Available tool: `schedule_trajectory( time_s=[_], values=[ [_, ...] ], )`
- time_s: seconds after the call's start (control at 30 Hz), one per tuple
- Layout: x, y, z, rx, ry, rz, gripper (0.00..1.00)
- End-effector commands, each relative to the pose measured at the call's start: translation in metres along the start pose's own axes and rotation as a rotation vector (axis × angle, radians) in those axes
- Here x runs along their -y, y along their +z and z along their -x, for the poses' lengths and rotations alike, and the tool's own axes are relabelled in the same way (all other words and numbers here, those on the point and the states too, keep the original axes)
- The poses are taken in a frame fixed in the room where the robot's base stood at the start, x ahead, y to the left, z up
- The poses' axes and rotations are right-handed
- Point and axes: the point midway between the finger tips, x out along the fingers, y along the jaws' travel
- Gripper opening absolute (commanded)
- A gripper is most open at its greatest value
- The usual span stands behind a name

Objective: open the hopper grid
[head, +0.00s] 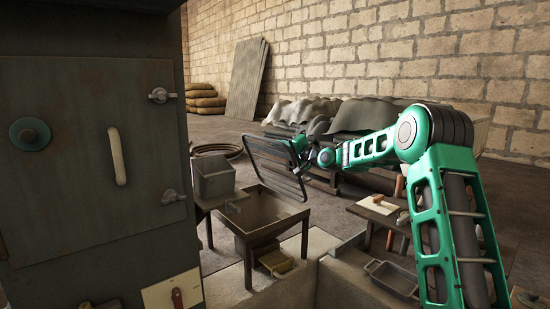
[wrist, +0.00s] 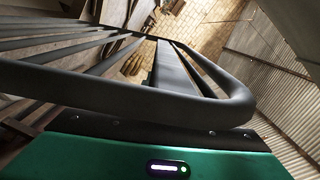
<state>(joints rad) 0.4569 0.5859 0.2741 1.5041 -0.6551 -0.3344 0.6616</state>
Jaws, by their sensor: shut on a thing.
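The hopper grid (head: 271,158) is a dark barred frame with rounded corners, standing steeply raised above the hopper (head: 258,214) in the head view. The hopper is a square funnel on legs, and its open top shows below the grid. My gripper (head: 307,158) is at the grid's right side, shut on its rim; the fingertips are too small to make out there. In the wrist view the grid's thick rounded rim (wrist: 130,102) crosses close in front of my gripper's green body, with bars running away behind it. The fingers themselves are hidden in the wrist view.
A grey metal box (head: 213,177) stands left of the hopper. A large dark cabinet (head: 90,150) fills the left side. A small table (head: 380,213) and a low wall with a tray (head: 392,278) are at the right. Covered heaps (head: 345,118) lie behind my arm.

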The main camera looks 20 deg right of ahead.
Motion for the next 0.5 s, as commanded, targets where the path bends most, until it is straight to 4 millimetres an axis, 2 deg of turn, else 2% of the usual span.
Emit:
schedule_trajectory(
  time_s=[0.03,0.2,0.5],
  values=[
    [-0.006,-0.011,0.002,-0.006,0.005,-0.029,0.0],
    [-0.014,-0.029,0.001,-0.005,0.006,-0.118,0.0],
    [-0.022,-0.043,0.0,-0.002,0.008,-0.194,0.0]
  ],
)
